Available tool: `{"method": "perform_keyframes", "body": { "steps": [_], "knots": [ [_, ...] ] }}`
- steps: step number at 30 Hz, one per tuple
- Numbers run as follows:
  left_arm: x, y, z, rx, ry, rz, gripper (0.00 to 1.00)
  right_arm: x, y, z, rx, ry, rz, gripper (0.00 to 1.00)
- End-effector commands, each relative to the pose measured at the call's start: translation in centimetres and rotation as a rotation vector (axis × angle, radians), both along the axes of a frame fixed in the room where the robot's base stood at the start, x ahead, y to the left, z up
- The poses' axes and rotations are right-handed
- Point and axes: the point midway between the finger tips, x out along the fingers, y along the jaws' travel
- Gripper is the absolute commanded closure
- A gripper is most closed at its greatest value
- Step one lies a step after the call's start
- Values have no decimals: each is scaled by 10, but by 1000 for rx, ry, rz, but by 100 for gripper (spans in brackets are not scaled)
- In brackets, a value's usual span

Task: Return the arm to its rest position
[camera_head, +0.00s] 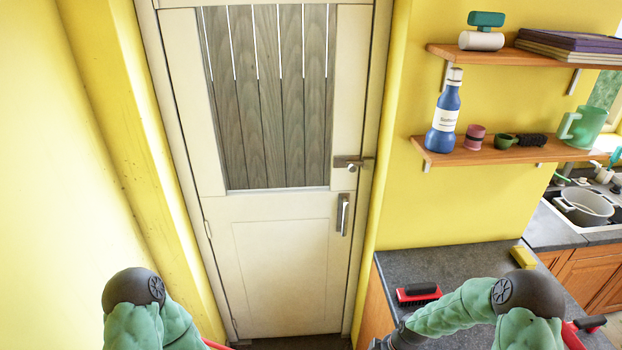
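My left arm shows at the lower left as a dark rounded joint with green covering, and it runs out of the bottom edge. My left gripper is not in view. My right arm shows at the lower right, bent, with a dark joint and a green-covered forearm pointing left and down. The forearm ends in a dark part cut off by the bottom edge, in front of the counter. The fingers of my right gripper are not in view.
A closed cream door (272,258) with a metal handle (342,214) stands ahead. A grey counter (455,262) at right holds a red-and-black brush (418,294) and a yellow block (523,257). Above are a lower shelf (450,158) with a blue bottle (445,115) and an upper shelf (490,57).

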Motion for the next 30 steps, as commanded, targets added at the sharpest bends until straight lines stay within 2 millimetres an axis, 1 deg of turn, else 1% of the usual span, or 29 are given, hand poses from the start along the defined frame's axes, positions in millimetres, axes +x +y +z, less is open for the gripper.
{"method": "perform_keyframes", "body": {
  "steps": [1,2,3,5,6,12,18,19,20,26,30],
  "knots": [
    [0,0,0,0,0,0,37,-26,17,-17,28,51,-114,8],
    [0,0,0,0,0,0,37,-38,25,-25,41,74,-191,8],
    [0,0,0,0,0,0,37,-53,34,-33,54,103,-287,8],
    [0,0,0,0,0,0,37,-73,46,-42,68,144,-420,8],
    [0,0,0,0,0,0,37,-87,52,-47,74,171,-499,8],
    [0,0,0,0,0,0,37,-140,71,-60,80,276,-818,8],
    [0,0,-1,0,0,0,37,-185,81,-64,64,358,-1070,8],
    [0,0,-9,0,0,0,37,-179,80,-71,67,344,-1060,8],
    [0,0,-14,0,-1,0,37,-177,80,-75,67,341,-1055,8],
    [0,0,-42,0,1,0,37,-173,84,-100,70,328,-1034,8],
    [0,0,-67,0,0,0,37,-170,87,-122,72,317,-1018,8]
  ]
}}
